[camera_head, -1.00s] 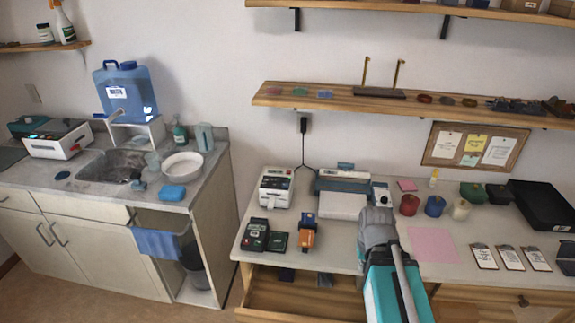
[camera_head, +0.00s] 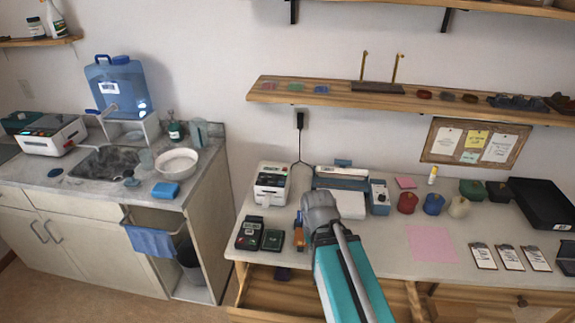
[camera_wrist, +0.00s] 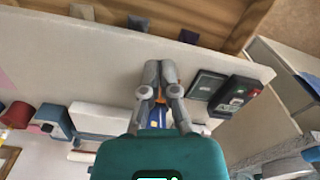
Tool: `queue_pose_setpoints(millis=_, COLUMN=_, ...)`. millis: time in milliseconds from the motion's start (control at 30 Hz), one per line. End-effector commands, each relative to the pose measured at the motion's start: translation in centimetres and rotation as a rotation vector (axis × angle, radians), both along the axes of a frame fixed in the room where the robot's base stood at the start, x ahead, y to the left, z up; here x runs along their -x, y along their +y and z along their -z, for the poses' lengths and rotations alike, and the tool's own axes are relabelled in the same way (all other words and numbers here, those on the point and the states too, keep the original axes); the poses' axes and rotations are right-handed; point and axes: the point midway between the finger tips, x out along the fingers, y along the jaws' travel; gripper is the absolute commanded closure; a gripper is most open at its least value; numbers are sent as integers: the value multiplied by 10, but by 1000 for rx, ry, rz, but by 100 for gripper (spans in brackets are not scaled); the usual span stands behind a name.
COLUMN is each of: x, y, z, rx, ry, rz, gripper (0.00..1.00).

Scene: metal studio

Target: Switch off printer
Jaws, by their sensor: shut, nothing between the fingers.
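A white and blue machine with a pale flat front (camera_head: 343,182), which looks like the printer, stands at the back of the worktop. My arm's end covers part of its front, and no switch can be made out. In the wrist view its pale part (camera_wrist: 98,118) lies left of my gripper. A white boxy device with a dark panel (camera_head: 272,185) stands to its left; I cannot tell whether that is the printer instead. My gripper (camera_wrist: 160,68) is shut and empty, over the worktop's front part, before an orange and blue tool (camera_wrist: 158,112). In the head view its fingers are hidden.
Two dark handheld devices (camera_head: 258,234) lie left of my arm. A small blue-grey box (camera_head: 379,197) and several coloured pots (camera_head: 433,204) stand to the right. An open wooden drawer (camera_head: 262,299) juts out below. The worktop around the pink sheet (camera_head: 431,244) is mostly clear.

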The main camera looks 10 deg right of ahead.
Motion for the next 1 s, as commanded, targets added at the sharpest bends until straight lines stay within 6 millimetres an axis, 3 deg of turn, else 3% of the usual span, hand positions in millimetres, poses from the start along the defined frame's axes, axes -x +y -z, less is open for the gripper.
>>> queue_pose_setpoints(millis=267, x=-3, y=0, z=0, rx=-3, ry=0, rz=-5, gripper=100)
queue_pose_setpoints(millis=400, x=-18, y=1, z=0, rx=-26, ry=1, rz=-36, gripper=100)
queue_pose_setpoints(millis=467, x=-31, y=12, z=0, rx=-45, ry=2, rz=-67, gripper=100)
queue_pose_setpoints(millis=667, x=-98, y=15, z=-1, rx=-155, ry=-11, rz=-225, gripper=100)
queue_pose_setpoints(millis=1000, x=-258, y=-6, z=-14, rx=-416, ry=-154, rz=-620, gripper=100)
